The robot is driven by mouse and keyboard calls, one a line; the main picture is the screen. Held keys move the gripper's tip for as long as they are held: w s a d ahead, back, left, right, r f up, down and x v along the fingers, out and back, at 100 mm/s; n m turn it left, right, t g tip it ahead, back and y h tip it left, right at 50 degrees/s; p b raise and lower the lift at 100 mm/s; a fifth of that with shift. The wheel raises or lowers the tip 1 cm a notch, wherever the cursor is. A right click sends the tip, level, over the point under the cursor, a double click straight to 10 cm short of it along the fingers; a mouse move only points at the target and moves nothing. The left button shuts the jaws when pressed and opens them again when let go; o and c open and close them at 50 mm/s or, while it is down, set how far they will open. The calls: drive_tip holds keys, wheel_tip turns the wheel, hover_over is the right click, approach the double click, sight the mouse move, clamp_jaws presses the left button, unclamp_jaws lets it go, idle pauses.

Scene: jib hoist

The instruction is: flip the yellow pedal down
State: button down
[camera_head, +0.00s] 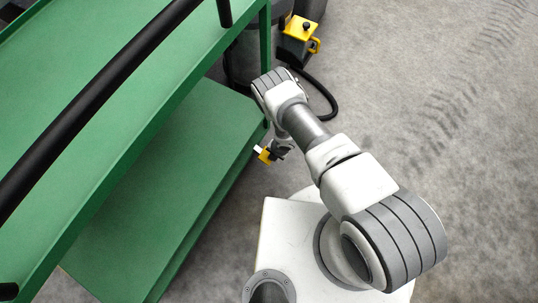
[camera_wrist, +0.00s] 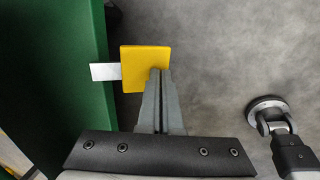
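The yellow pedal (camera_wrist: 140,60) is a flat, square plate beside the green cart's edge, with a pale grey tab (camera_wrist: 105,72) on its left side. In the head view the pedal (camera_head: 265,156) is small, low beside the cart's lower shelf. My gripper (camera_wrist: 161,72) has its two grey fingers together, with the tips overlapping the pedal's right part in the wrist view. I cannot tell whether the tips touch it. In the head view my arm hides most of the gripper. The pedal's tilt is not clear.
The green cart (camera_head: 165,180) with two shelves and a black handrail (camera_head: 85,105) fills the left. A yellow box (camera_head: 299,34) with a black knob stands at the back, with a black cable (camera_head: 325,92) on the floor nearby. The grey floor at right is clear.

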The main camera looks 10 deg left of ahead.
drive_tip(key=shift+d+f+b, duration=0.1)
drive_tip(key=shift+f+b, duration=0.3)
drive_tip(key=shift+f, duration=0.05)
idle(0.4)
